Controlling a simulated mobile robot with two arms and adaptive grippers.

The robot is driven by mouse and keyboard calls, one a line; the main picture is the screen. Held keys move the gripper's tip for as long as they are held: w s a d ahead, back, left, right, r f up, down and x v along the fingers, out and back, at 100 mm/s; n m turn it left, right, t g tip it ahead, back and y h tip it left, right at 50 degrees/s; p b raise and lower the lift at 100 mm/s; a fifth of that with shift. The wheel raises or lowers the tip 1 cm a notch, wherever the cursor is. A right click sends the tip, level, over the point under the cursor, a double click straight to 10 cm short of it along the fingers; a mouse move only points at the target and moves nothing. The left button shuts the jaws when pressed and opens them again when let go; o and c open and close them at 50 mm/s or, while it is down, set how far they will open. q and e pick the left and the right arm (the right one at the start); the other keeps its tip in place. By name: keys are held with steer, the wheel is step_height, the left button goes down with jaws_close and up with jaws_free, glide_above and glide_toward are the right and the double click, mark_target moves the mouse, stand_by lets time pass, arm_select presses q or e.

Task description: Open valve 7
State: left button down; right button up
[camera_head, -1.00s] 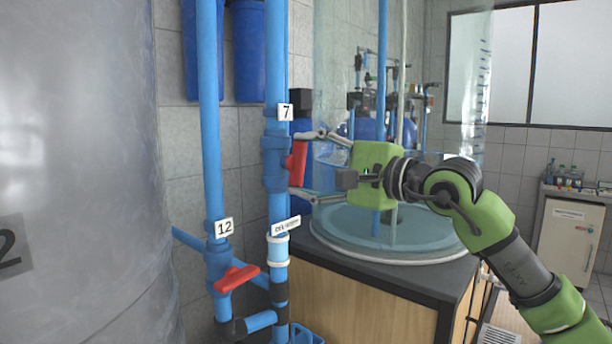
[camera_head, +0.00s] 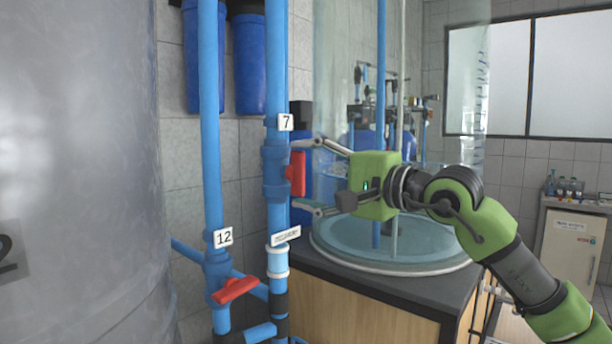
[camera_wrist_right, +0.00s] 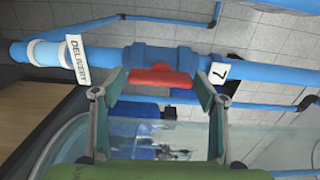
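Valve 7 is a blue body (camera_head: 274,172) on a vertical blue pipe, with a red handle (camera_head: 297,174) and a "7" tag (camera_head: 286,122) above it. The handle now lies nearly along the pipe. My right gripper (camera_head: 299,175) is open, one finger above the handle and one below. In the right wrist view the red handle (camera_wrist_right: 160,76) sits between the spread fingertips (camera_wrist_right: 160,78); I cannot tell whether either touches it. The left gripper is out of view.
Valve 12's red handle (camera_head: 235,289) is on the neighbouring pipe at lower left. A large grey tank (camera_head: 75,150) fills the left side. A clear cylindrical tank (camera_head: 395,262) stands on a counter behind my gripper. A "DELIVERY" label (camera_wrist_right: 77,59) is on valve 7's pipe.

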stand_by(0.3)
steer(key=v, duration=1.2)
